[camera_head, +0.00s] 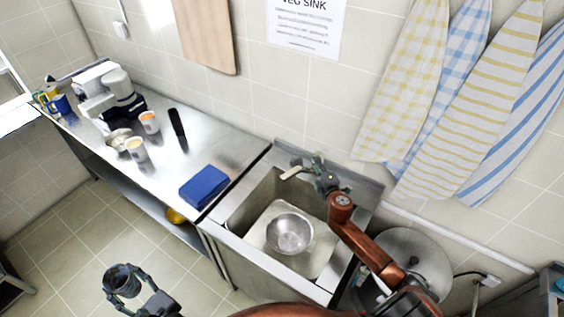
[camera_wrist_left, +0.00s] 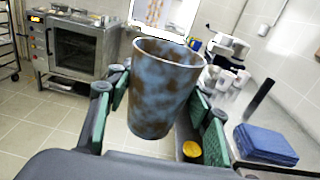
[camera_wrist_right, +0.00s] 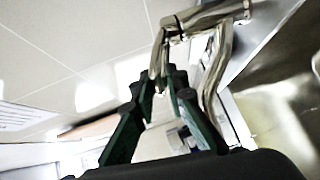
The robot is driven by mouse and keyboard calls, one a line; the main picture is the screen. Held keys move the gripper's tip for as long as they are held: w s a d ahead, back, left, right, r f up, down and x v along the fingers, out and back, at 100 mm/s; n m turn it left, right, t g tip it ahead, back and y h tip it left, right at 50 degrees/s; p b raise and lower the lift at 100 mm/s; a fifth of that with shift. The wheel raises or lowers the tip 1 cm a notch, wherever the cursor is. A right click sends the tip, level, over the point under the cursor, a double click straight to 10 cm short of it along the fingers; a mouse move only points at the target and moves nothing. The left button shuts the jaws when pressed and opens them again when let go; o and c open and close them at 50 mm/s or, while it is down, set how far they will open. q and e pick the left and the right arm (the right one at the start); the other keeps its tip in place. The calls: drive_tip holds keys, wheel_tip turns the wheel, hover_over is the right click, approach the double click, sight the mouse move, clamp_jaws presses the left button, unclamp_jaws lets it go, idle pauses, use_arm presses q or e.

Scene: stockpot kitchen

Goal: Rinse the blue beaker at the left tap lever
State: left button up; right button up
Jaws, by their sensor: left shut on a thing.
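The blue beaker (camera_wrist_left: 165,85) is covered in brown smudges and roughly upright between the fingers of my left gripper (camera_wrist_left: 160,115), which is shut on it. In the head view the beaker (camera_head: 122,280) is over the floor, in front of the counter and left of the sink. My right gripper (camera_head: 324,176) is at the tap (camera_head: 292,173) at the back of the sink. In the right wrist view its fingertips (camera_wrist_right: 163,80) are partly apart, with a metal part of the tap (camera_wrist_right: 157,62) between or just beyond them. Which lever this is, and any contact, I cannot tell.
A steel bowl (camera_head: 290,233) sits in the sink (camera_head: 262,208). A folded blue cloth (camera_head: 204,186), a dark long object (camera_head: 178,128), cups (camera_head: 136,149) and a white machine (camera_head: 103,90) stand on the counter left of it. A round lid-like metal thing (camera_head: 420,255) is right of the sink.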

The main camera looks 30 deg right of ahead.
drive_tip(key=o, duration=0.4)
drive_tip(key=shift+c, duration=0.2)
drive_tip(key=shift+s+f, duration=0.1)
drive_tip(key=shift+s, duration=0.05)
drive_tip(key=v, duration=1.2)
drive_tip(key=shift+c, duration=0.3)
